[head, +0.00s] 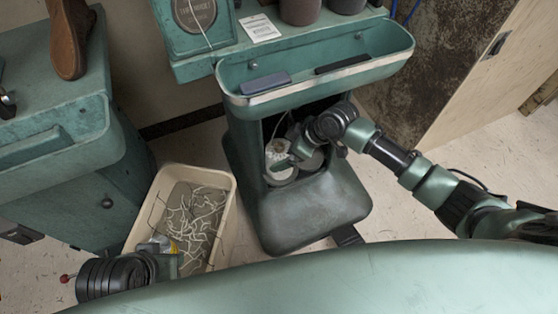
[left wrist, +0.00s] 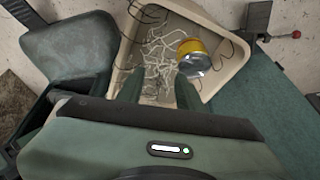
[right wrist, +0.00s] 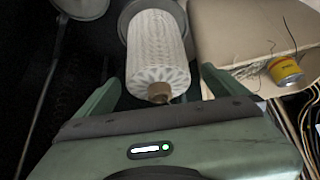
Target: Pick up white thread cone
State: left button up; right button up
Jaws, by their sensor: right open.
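The white thread cone (head: 277,152) stands inside the open cabinet under the green machine's tray, partly hidden by my right gripper in the head view. In the right wrist view the white thread cone (right wrist: 157,48) has a patterned wound surface and a brown core end facing me. My right gripper (right wrist: 160,78) is open, with one finger on each side of the cone's near end and a gap on both sides. My left gripper (left wrist: 159,80) is open and empty above the bin's edge, its fingers apart.
A cream bin (head: 228,205) of loose white thread scraps stands left of the cabinet and holds a yellow can (left wrist: 193,57). A green tray (head: 395,68) overhangs the cabinet opening. A grey spool base (right wrist: 80,6) shows beside the cone. A green cabinet (head: 60,200) stands at left.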

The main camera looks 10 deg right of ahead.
jog(key=b+x, duration=0.1)
jog(key=x, duration=0.2)
jog(key=shift+w+f, duration=0.15)
jog(key=shift+f, duration=0.05)
pick_arm(q)
jog(key=w+d+r+t, duration=0.1)
jog(key=w+d+t, duration=0.1)
jog(key=w, duration=0.4)
jog(key=shift+r+t+h, duration=0.25)
jog(key=shift+t+h, duration=0.15)
jog(key=shift+t, duration=0.2)
jog(key=shift+w, duration=0.1)
pick_arm(e)
jog(key=shift+c, duration=0.3)
jog(key=c, duration=1.5)
jog(key=shift+r, duration=0.1)
jog(key=shift+c, duration=0.7)
